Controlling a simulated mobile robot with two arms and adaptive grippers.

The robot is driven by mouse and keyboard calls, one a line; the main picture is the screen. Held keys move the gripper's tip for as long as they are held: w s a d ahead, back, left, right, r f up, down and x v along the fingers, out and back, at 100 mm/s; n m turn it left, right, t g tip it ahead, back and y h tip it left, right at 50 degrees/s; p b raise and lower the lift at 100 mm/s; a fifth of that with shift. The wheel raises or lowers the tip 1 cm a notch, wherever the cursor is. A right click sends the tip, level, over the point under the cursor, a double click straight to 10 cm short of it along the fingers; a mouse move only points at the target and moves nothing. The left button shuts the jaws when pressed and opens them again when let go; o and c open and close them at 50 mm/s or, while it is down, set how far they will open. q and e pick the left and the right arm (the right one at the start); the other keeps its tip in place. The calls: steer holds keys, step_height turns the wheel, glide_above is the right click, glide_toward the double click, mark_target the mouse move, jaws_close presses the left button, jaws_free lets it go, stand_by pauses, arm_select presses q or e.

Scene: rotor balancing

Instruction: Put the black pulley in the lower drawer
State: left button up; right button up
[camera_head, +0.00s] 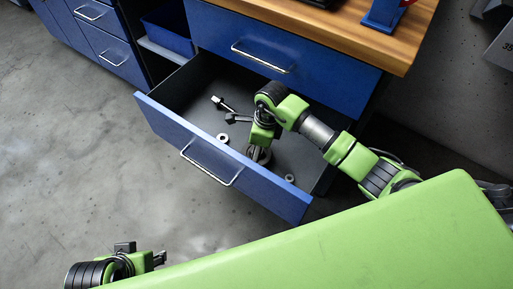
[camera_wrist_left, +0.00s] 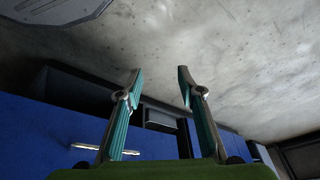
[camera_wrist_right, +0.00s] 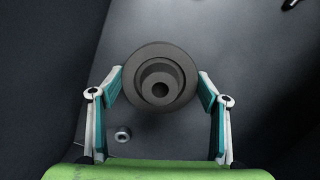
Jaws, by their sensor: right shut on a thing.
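The black pulley (camera_wrist_right: 160,77) is a dark stepped disc with a central bore. In the right wrist view it sits between the fingers of my right gripper (camera_wrist_right: 160,85), which is shut on its rim. In the head view the pulley (camera_head: 257,155) shows partly below the right gripper (camera_head: 260,146), inside the open lower drawer (camera_head: 225,160). I cannot tell whether the pulley touches the drawer floor. My left gripper (camera_wrist_left: 158,75) is open and empty in the left wrist view, away from the drawer; in the head view it is at the lower left.
In the drawer lie a bolt-like part (camera_head: 222,104), a ring (camera_head: 223,138) and a small nut (camera_head: 290,178). The closed upper drawer (camera_head: 290,65) and wooden worktop (camera_head: 330,28) overhang its back. Open floor (camera_head: 80,150) lies to the left.

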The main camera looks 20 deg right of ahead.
arm_select(q)
steer(key=shift+f, duration=0.1)
arm_select(e)
steer(key=shift+w+a, duration=0.1)
steer(key=shift+w, duration=0.05)
steer(key=o, duration=2.1)
steer(key=shift+c, duration=0.2)
steer(key=shift+r, duration=0.5)
arm_select(q)
steer(key=s+p+x, duration=0.1)
steer(key=p+x, duration=0.1)
steer(key=x, duration=0.6)
steer(key=shift+f+g, duration=0.3)
steer(key=shift+f, duration=0.2)
arm_select(e)
step_height(320, 180, up, 11)
steer(key=s+d, duration=0.1)
steer(key=shift+d, duration=0.3)
arm_select(q)
steer(key=shift+s+d, duration=0.1)
steer(key=shift+d, duration=0.05)
arm_select(e)
steer(key=shift+s, duration=0.1)
